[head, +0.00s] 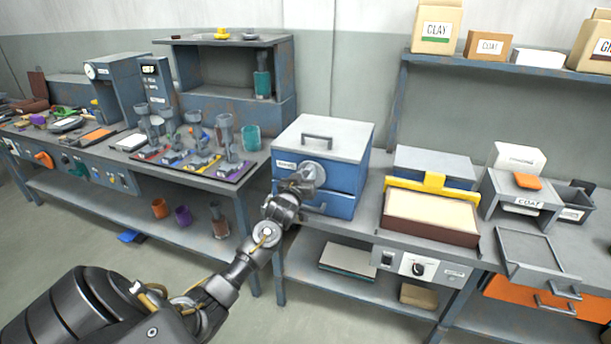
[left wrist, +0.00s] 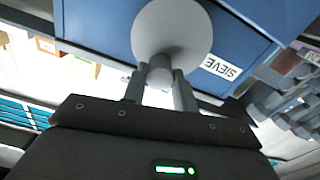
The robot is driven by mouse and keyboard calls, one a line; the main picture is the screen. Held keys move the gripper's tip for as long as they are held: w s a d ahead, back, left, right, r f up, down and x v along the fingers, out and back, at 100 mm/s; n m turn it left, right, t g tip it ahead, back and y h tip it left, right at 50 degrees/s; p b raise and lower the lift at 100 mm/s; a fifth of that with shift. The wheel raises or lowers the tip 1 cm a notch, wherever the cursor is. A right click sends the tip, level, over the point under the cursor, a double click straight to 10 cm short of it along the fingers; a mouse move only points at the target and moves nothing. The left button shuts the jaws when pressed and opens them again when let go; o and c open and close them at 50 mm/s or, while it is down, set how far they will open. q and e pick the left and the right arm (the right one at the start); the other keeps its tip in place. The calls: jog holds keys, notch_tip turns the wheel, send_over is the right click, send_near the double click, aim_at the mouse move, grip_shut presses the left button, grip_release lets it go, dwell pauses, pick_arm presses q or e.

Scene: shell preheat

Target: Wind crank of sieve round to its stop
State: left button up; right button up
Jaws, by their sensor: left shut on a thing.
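The sieve (head: 341,150) is a blue box with a grey lid and a top handle, standing on the bench at the centre of the head view. Its blue front (left wrist: 100,25) and SIEVE label fill the top of the left wrist view. The crank has a round pale disc (left wrist: 172,32) on the front and a short grey knob (left wrist: 160,73). My left gripper (left wrist: 160,90) has its two fingers on either side of the knob, shut on it. In the head view my left gripper (head: 297,186) hides part of the crank. My right gripper is not in view.
A tray with a yellow bar (head: 430,213) stands right of the sieve. A rack of grey and coloured cups (head: 190,160) stands to the left. A wall shelf (head: 480,66) with boxes is above right. A grey open frame (head: 530,250) juts out at the right.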

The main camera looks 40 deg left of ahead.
aim_at(318, 180)
pick_arm(q)
jog(key=m+p, duration=0.1)
jog(key=m, duration=0.3)
jog(key=d+f+m+p, duration=0.1)
jog(key=m, duration=0.4)
jog(key=w+d+f+m+p, duration=0.1)
jog(key=m, duration=0.3)
jog(key=shift+d, duration=0.25)
jog(key=m, duration=0.2)
jog(key=f+m+p, duration=0.1)
jog(key=m, duration=0.1)
jog(key=shift+d+f+m, duration=0.1)
jog(key=shift+f+m, duration=0.05)
jog(key=shift+m, duration=0.25)
jog(key=m, duration=0.2)
jog(key=f+m+p, duration=0.1)
jog(key=m, duration=0.1)
jog(key=shift+s+a+f+m, duration=0.1)
jog(key=shift+a+m, duration=0.1)
jog(key=shift+m, duration=0.1)
jog(key=shift+s+a+f+m+p, duration=0.15)
jog(key=shift+a+f+m+p, duration=0.3)
jog(key=shift+m, duration=1.65)
jog(key=shift+s+a+f+m+p, duration=0.15)
jog(key=shift+a+m+p, duration=0.45)
jog(key=shift+m, duration=1.5)
jog(key=shift+s+a+f+m+p, duration=0.2)
jog(key=shift+m+p, duration=0.55)
jog(key=shift+m, duration=1.35)
jog(key=shift+a+f, duration=0.1)
